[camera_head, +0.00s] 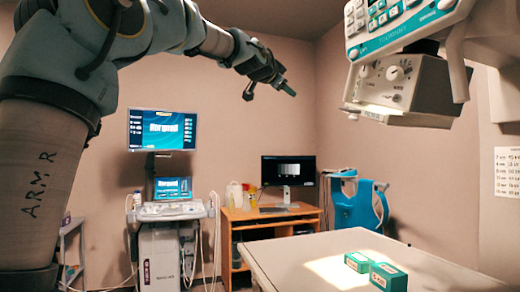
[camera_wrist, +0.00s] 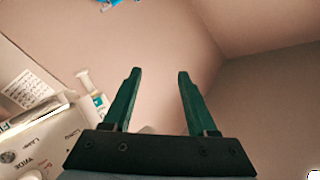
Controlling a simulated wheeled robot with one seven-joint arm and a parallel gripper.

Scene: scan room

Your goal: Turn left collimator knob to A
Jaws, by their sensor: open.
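The collimator (camera_head: 405,92) is a pale box hanging under the overhead x-ray head at the upper right of the head view. Its front face carries a left knob (camera_head: 363,71) and a right knob (camera_head: 395,73). The marks around the knobs are too small to read, so I cannot tell the left knob's setting. My gripper (camera_head: 287,88) is in the air to the left of the collimator, apart from it. In the wrist view its green fingers (camera_wrist: 158,74) are spread with nothing between them. Part of the collimator face (camera_wrist: 42,150) shows at the lower left there.
A control panel (camera_head: 400,22) with a handle sits above the collimator. Air between gripper and collimator looks clear.

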